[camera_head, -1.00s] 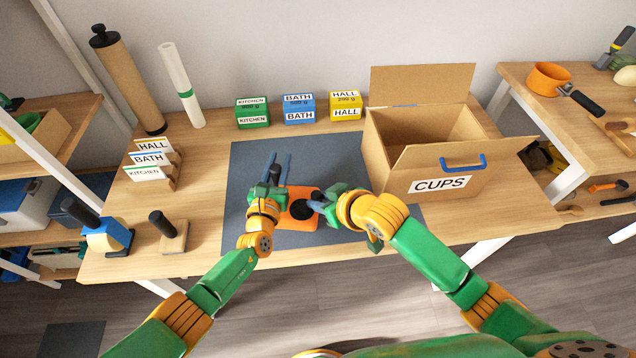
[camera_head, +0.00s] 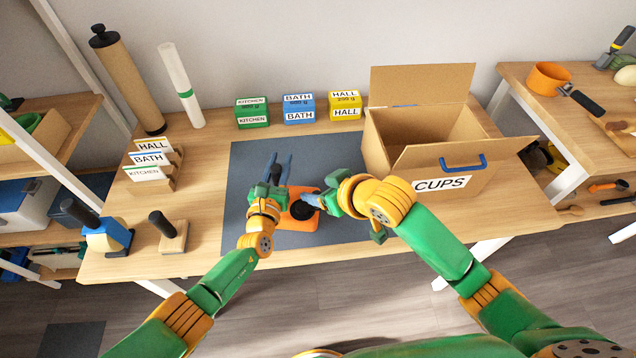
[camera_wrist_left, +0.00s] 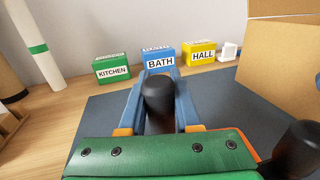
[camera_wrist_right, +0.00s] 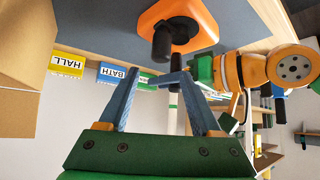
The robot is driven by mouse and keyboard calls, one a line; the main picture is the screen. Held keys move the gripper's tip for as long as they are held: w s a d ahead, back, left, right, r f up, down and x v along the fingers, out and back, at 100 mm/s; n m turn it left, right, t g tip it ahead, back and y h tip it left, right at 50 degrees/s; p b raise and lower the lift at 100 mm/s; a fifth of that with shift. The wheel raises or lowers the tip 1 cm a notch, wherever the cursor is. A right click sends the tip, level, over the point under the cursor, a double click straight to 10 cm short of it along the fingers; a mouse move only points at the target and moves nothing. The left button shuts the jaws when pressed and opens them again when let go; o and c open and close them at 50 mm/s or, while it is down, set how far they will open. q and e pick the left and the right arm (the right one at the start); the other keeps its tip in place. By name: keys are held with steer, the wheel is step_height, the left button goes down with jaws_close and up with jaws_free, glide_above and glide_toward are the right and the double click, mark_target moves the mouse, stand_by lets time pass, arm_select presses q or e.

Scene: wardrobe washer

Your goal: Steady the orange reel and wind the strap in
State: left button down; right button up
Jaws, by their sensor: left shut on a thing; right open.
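The orange reel (camera_head: 300,228) lies on the grey mat, with dark round parts on top. It also shows in the right wrist view (camera_wrist_right: 203,38), with a black knob (camera_wrist_right: 162,42) standing off it. My left gripper (camera_head: 279,166) is shut on a black upright post (camera_wrist_left: 157,92) at the reel's left side. A second black knob (camera_wrist_left: 301,148) shows at the right of the left wrist view. My right gripper (camera_wrist_right: 155,82) is open and empty, its blue fingers spread close to the black knob but not around it. I cannot make out the strap.
The grey mat (camera_head: 255,150) has free room behind the reel. An open CUPS box (camera_head: 400,170) stands right of my right gripper. KITCHEN, BATH and HALL blocks (camera_head: 299,108) line the back. Wooden card holders (camera_head: 165,175) and a black-handled block (camera_head: 172,240) stand left.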

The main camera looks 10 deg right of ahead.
steer(key=shift+r, duration=0.5)
arm_select(q)
steer(key=c, duration=0.5)
jaws_free()
steer(key=shift+c, duration=0.2)
arm_select(e)
steer(key=v, duration=0.7)
steer(key=shift+s+r, duration=0.15)
steer(key=shift+d, duration=0.1)
arm_select(q)
steer(key=v, duration=1.2)
steer(key=shift+a, duration=0.1)
